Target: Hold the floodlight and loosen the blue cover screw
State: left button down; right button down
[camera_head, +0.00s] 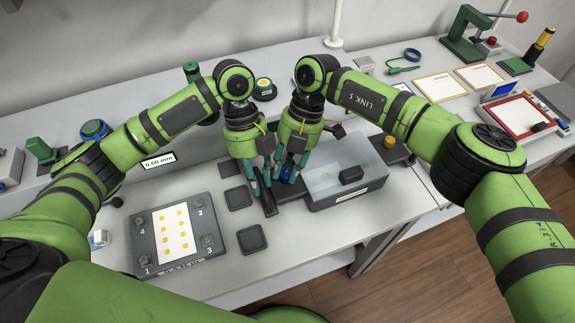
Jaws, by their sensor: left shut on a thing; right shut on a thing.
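My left gripper (262,193) points down and is shut on a dark, narrow piece (270,207), apparently the floodlight; the fingers and arms hide most of its body. My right gripper (290,175) is close beside it on the right, also pointing down. Its fingers are shut around a small blue part (288,177), apparently the blue cover screw. The fingers hide much of this part, so I cannot tell how far it is seated.
A grey tray (318,206) holding a black block stands close right of the grippers. A grey board (215,262) with yellow squares and numbered corner knobs lies at front left. Dark square pads (252,239) lie between. Papers and a red-framed tray (516,117) are at far right.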

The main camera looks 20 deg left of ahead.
jog(key=shift+n+h, duration=0.6)
jog(key=shift+n, duration=0.9)
jog(key=c, duration=1.3)
grip_release()
jog(key=v, duration=1.2)
jog(key=shift+w+f, duration=0.1)
